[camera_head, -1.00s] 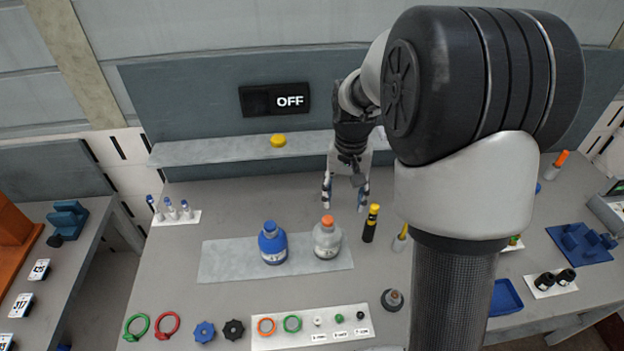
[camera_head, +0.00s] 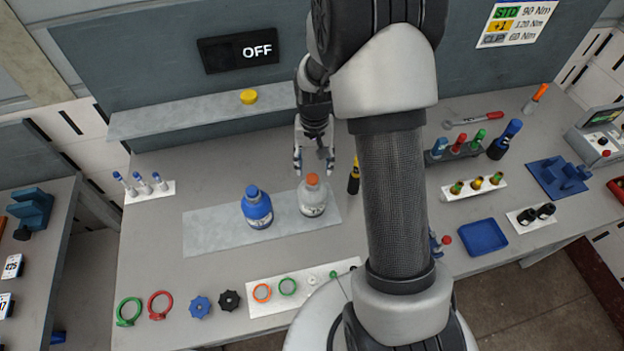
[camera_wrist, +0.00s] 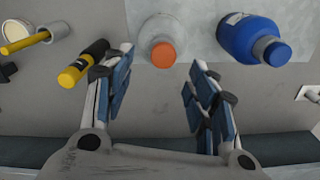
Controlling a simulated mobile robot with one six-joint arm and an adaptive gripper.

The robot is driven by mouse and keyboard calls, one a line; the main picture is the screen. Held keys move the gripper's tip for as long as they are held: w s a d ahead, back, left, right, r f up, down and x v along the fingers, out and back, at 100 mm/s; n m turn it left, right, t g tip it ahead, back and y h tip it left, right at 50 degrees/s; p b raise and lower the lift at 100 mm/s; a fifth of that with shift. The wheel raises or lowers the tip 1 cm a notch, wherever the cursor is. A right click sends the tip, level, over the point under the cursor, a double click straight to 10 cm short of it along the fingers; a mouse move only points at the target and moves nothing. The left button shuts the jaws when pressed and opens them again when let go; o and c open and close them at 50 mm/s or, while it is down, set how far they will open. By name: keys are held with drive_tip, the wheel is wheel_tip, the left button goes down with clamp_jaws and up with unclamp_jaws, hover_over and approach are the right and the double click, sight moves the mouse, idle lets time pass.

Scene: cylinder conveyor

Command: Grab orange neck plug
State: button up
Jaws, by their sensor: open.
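The orange neck plug (camera_head: 312,179) sits in the top of a grey-white bottle (camera_head: 313,200) that stands upright on a grey mat (camera_head: 208,243). In the wrist view the orange plug (camera_wrist: 163,55) lies beyond the fingertips, between their lines. My gripper (camera_head: 314,166) is open and empty, just behind and above the plug in the head view. It also shows in the wrist view (camera_wrist: 160,70), its two blue-padded fingers spread wide. No contact with the plug is visible.
A blue bottle (camera_head: 257,208) stands left of the grey one. A black-and-yellow cylinder (camera_head: 353,178) stands close on the right; in the wrist view this cylinder (camera_wrist: 84,62) is near the left finger. Rings and knobs lie at the front. A shelf (camera_head: 180,118) runs behind.

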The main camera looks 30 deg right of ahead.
sight(312, 178)
drive_tip(key=f, duration=0.5)
drive_tip(key=shift+a+f, duration=0.3)
drive_tip(key=shift+s, duration=0.1)
drive_tip(key=shift+c, duration=0.4)
drive_tip(key=c, duration=0.7)
drive_tip(key=shift+r, duration=0.1)
drive_tip(key=shift+c, duration=0.3)
